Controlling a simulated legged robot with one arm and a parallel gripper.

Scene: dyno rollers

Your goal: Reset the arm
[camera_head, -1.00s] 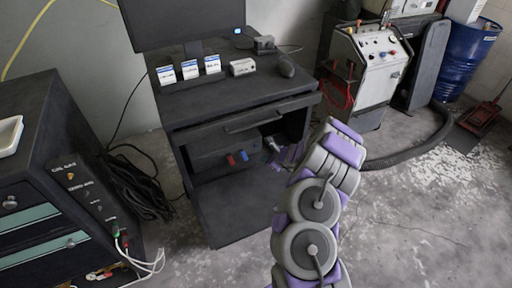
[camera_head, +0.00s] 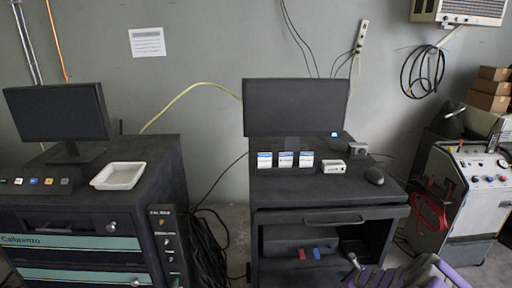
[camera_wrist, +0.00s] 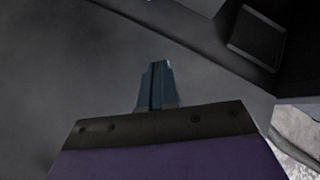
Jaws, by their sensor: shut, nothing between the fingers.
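My gripper (camera_wrist: 156,88) shows in the wrist view as narrow blue-grey fingers, closed together with nothing between them. Dark grey surfaces lie beyond it. In the head view, purple and grey parts of my arm show at the bottom right edge, low in front of the dark workstation cart (camera_head: 330,213). A small silver tip (camera_head: 354,261) there, near the cart's open lower shelf, looks like my gripper. Most of my arm is below the frame.
The cart holds a monitor (camera_head: 296,107), small white-blue boxes (camera_head: 285,160) and a mouse (camera_head: 375,176). Red and blue parts sit on its shelf. A drawer cabinet (camera_head: 150,160) with a white tray (camera_head: 118,176) stands left. A white machine (camera_head: 470,205) stands right.

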